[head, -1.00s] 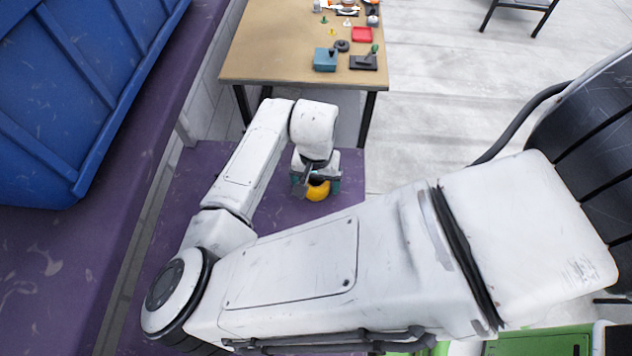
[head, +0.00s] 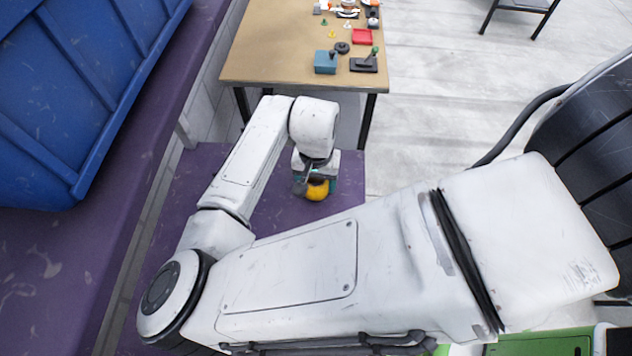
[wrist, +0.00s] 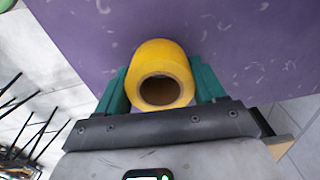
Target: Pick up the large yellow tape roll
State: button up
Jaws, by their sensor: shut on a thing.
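The large yellow tape roll (wrist: 163,55) sits between the two green fingers of my gripper (wrist: 160,85) in the wrist view, with its round hole facing the camera. The fingers press on its left and right sides. In the head view the yellow tape roll (head: 317,190) shows below my gripper (head: 316,185), over the purple surface. Part of the roll is hidden by the gripper. I cannot tell whether it touches the surface.
A purple surface (head: 215,165) lies under the arm. A wooden table (head: 270,65) with several small items, a blue box (head: 325,62) and a red tray (head: 362,36) stands beyond. A large blue bin (head: 70,90) is at the left.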

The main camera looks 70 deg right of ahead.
jog(key=s+a+r+b, duration=0.2)
jog(key=s+a+r, duration=0.3)
jog(key=s+r, duration=0.7)
jog(key=shift+s+b, duration=0.4)
jog(key=shift+s, duration=0.15)
jog(key=shift+a, duration=0.1)
